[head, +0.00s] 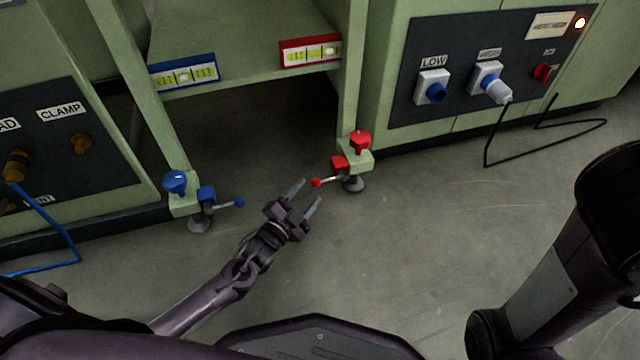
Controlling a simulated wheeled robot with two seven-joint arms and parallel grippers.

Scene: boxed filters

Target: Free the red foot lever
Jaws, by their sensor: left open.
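The red foot lever (328,180) is a thin rod with a red ball at its left end. It sticks out to the left from a red block (340,164) on the green leg bracket at the right of the open bay. A red knob (360,141) tops this bracket, and a dark round foot (352,184) stands below it. My left gripper (307,194) is open and empty. Its fingers point up and right, just left of and below the red ball, and appear apart from it. My right gripper is not visible; only part of my right arm shows at the right.
A blue foot lever (225,203) with a blue knob (175,182) is on the left leg. Red (310,51) and blue (184,73) level vials sit on the shelf edge. A black cable (487,140) hangs at the right panel. The floor between the legs is clear.

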